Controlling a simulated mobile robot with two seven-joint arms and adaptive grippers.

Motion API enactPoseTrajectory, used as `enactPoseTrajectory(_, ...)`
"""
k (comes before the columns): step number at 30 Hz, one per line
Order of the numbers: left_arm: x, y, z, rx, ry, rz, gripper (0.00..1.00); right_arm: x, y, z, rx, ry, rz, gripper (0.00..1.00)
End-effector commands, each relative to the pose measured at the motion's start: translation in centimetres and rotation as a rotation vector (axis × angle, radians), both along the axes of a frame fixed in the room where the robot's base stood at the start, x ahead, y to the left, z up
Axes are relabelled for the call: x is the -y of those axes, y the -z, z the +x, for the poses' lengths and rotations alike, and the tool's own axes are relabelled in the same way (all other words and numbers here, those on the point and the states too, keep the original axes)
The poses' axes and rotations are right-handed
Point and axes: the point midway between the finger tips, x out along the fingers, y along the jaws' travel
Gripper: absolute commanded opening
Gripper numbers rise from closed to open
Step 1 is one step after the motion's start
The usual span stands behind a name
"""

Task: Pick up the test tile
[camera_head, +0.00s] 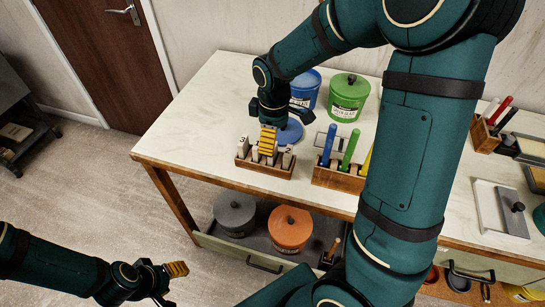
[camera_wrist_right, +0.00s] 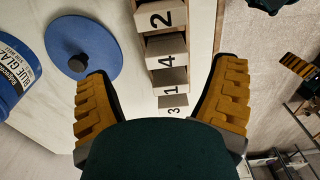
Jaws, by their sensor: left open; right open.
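Several pale test tiles stand in a wooden rack (camera_head: 264,169) near the table's front edge. In the wrist view they read 2 (camera_wrist_right: 161,17), 4 (camera_wrist_right: 166,50), 1 (camera_wrist_right: 170,81) and 3 (camera_wrist_right: 172,102). In the head view, the tile marked 3 (camera_head: 243,147) is at the left end and the tile marked 2 (camera_head: 287,157) at the right; my right gripper partly hides those between. My right gripper (camera_head: 268,140) is open over the rack, its fingers (camera_wrist_right: 160,85) apart with nothing visibly held. My left gripper (camera_head: 172,284) is open and empty, low at the left, off the table.
A blue glaze bucket (camera_head: 305,88), its blue lid (camera_wrist_right: 84,46) lying on the table, and a green bucket (camera_head: 348,97) stand behind the rack. A wooden holder (camera_head: 338,179) with coloured handles stands close right. The table's left part (camera_head: 190,125) is clear.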

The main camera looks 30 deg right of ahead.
Motion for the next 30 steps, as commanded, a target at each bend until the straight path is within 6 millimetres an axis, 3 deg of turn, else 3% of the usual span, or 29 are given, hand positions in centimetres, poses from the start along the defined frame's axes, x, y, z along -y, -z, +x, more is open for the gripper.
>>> enactPoseTrajectory(12,0.0,1.5,0.3,0.006,-0.001,0.001,0.52,-0.6,4.9,-0.6,-0.003,0.0,0.0,0.85)
enactPoseTrajectory(21,0.0,1.5,0.3,0.007,-0.001,0.001,0.52,-0.6,5.3,-0.5,0.0,0.0,0.0,0.85)
enactPoseTrajectory(22,0.0,1.5,0.3,0.007,-0.001,0.001,0.52,-0.6,5.3,-0.5,-0.001,0.0,0.001,0.81)
enactPoseTrajectory(23,0.0,1.5,0.3,0.007,-0.001,0.001,0.52,-0.6,5.3,-0.5,-0.001,0.0,0.001,0.7)
enactPoseTrajectory(28,0.0,1.5,0.3,0.007,-0.001,0.001,0.52,-0.6,5.3,-0.5,-0.001,0.0,0.001,0.11)
enactPoseTrajectory(30,0.0,1.5,0.3,0.007,-0.001,0.001,0.52,-0.6,5.3,-0.5,0.0,0.0,0.0,0.09)
